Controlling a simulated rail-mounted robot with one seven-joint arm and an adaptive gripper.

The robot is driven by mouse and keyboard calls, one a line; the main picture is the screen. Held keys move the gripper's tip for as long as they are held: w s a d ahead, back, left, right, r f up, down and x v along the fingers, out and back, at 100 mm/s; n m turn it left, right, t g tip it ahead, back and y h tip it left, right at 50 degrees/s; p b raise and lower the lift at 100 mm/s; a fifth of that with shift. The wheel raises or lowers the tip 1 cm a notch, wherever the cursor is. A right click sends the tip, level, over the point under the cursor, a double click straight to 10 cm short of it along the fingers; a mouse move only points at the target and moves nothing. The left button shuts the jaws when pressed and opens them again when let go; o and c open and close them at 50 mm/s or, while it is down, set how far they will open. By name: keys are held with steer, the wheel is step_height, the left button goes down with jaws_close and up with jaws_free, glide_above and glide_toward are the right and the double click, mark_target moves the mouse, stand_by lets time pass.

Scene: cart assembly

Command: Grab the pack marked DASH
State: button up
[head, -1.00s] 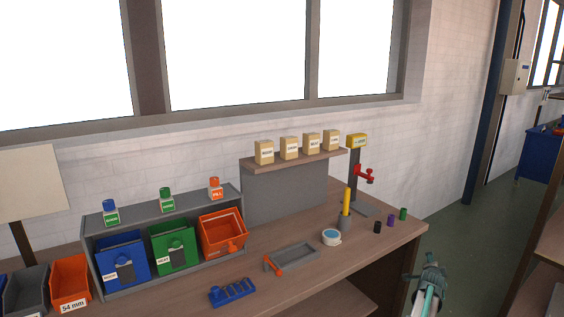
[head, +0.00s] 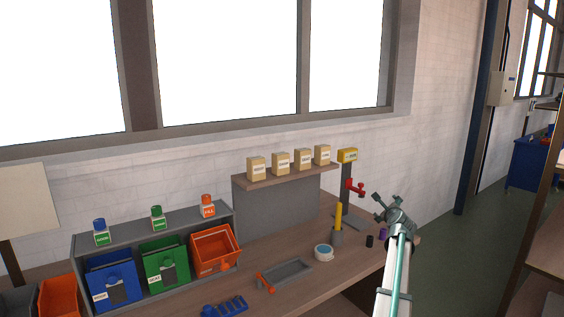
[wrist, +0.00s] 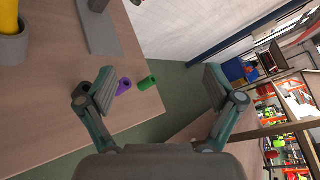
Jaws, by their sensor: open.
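Several tan packs with white labels stand in a row on the raised wooden shelf in the head view: a far-left pack (head: 257,169), a second pack (head: 281,163), a third pack (head: 303,159) and a far-right pack (head: 323,155). Their labels are too small to read, so I cannot tell which is marked DASH. My gripper (head: 389,209) is right of the shelf, over the bench's right end, apart from the packs. In the wrist view my gripper (wrist: 160,88) is open and empty, with its fingers wide apart. No pack shows there.
A grey cup (head: 337,237) holds a yellow cylinder. Small black (wrist: 84,89), purple (wrist: 124,86) and green (wrist: 147,82) cylinders are near the bench edge. Coloured bins (head: 165,262) stand left.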

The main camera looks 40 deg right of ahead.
steer(key=w+a+r+t+y+p, duration=0.1)
steer(key=w+a+r+t+y, duration=0.1)
steer(key=w+a+r, duration=0.3)
steer(key=w+a+r+t+y, duration=0.2)
steer(key=w+a+r, duration=0.1)
steer(key=w+a, duration=0.45)
steer(key=m+t+y+p, duration=0.1)
steer(key=t+y+p, duration=0.15)
steer(key=y, duration=0.35)
glide_toward(284, 156)
steer(key=w, duration=0.3)
steer(key=shift+t, duration=0.35)
steer(key=w, duration=0.2)
steer(key=w+f, duration=0.1)
steer(key=w, duration=0.1)
steer(key=shift+w+d, duration=0.1)
steer(key=shift+d, duration=0.15)
steer(key=w, duration=0.1)
steer(key=w+p, duration=0.1)
steer(key=w, duration=0.1)
steer(key=w+p, duration=0.1)
steer(key=shift+w+d+r, duration=0.15)
steer(key=shift+w+d, duration=0.1)
steer(key=shift+w, duration=0.3)
steer(key=c, duration=1.3)
steer(key=shift+c, duration=0.3)
